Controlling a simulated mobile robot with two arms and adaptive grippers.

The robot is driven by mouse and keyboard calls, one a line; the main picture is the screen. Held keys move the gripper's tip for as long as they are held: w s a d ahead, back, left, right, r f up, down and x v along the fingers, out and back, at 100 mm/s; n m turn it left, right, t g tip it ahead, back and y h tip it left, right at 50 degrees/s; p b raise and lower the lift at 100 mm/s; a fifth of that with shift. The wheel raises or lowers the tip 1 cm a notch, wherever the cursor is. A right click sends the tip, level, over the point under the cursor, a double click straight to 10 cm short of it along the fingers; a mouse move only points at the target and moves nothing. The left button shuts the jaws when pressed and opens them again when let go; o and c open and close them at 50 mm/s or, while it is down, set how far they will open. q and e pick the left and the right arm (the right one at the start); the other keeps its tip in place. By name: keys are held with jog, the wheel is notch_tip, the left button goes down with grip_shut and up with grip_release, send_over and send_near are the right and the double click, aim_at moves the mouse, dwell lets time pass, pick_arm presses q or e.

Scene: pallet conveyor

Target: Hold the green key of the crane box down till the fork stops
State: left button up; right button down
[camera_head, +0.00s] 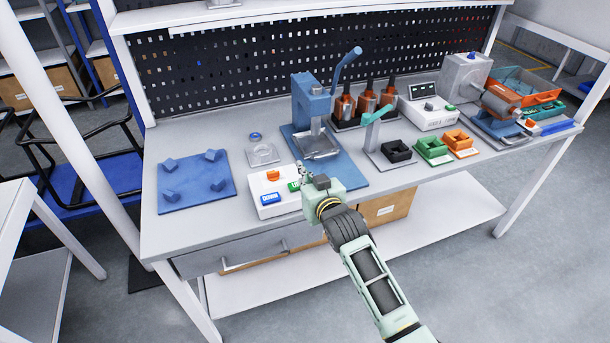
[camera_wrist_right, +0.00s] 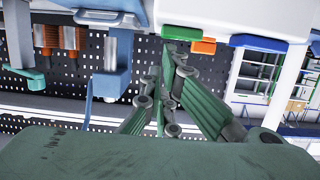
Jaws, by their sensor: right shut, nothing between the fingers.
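The crane box is a low white box (camera_head: 262,210) on the bench's front edge. It carries an orange button (camera_head: 272,175), a blue key (camera_head: 270,198) and a green key (camera_head: 293,187). In the right wrist view the white box (camera_wrist_right: 230,14) is at the top, with its green key (camera_wrist_right: 182,33), orange button (camera_wrist_right: 203,46) and blue key (camera_wrist_right: 258,43). My right gripper (camera_head: 300,175) is shut and empty at the box's right end, its fingertips (camera_wrist_right: 168,58) close beside the green key. I cannot tell whether they touch it. My left gripper is out of view.
A blue mat (camera_head: 196,182) with several blue blocks lies at left. A blue press (camera_head: 312,105) stands behind my right gripper, with a teal lever stand (camera_head: 371,135) right of it. Small black, green and orange trays stand farther right. A black pegboard (camera_head: 250,50) backs the bench.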

jog(key=shift+f, duration=0.1)
